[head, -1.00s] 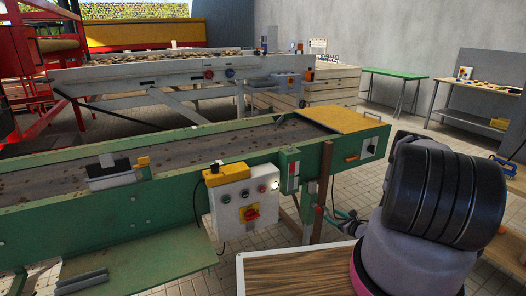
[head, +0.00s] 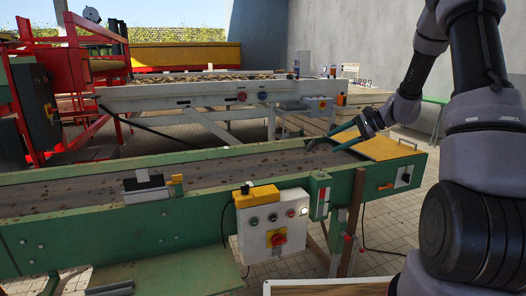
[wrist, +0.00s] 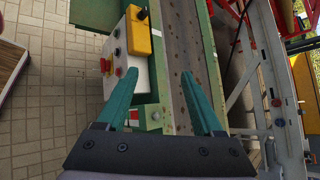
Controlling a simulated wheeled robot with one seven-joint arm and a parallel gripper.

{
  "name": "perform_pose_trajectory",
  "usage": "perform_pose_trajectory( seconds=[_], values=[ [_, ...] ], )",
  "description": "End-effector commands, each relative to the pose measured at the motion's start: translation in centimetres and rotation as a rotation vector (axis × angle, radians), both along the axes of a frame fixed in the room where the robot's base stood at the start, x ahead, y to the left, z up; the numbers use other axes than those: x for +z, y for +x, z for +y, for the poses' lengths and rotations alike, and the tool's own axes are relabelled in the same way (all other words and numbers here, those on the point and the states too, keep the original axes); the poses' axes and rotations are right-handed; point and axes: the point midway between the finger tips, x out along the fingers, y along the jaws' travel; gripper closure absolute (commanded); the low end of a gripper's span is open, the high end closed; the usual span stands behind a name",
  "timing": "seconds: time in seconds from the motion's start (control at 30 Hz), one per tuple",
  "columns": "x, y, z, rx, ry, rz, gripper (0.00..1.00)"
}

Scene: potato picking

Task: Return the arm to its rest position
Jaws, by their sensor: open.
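My gripper (head: 338,140) is in the head view above the far right part of the green conveyor (head: 85,228), at the end of my raised arm. In the wrist view its two green fingers (wrist: 165,98) are spread apart with nothing between them. Below them in that view lie the conveyor's green side wall and its dark belt (wrist: 185,62). The fingers look apart from the conveyor. My arm fills the right side of the head view and hides part of the room behind it.
A control box (head: 272,228) with a yellow top and a red knob is on the conveyor's near side. It also shows in the wrist view (wrist: 133,72). A white sorting table (head: 205,97) stands behind, with red machinery (head: 75,85) at left. Tiled floor (wrist: 50,110) is clear.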

Motion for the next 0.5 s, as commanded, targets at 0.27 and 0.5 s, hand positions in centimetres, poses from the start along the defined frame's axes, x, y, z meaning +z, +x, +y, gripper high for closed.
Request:
perform_pose_trajectory(
  seconds=[0.27, 0.5],
  values=[
    [9.2, -8.9, 3.2, 0.198, -0.293, -0.135, 0.32],
    [14.3, -17.0, 3.8, 0.309, -0.550, -0.277, 0.32]
  ],
)
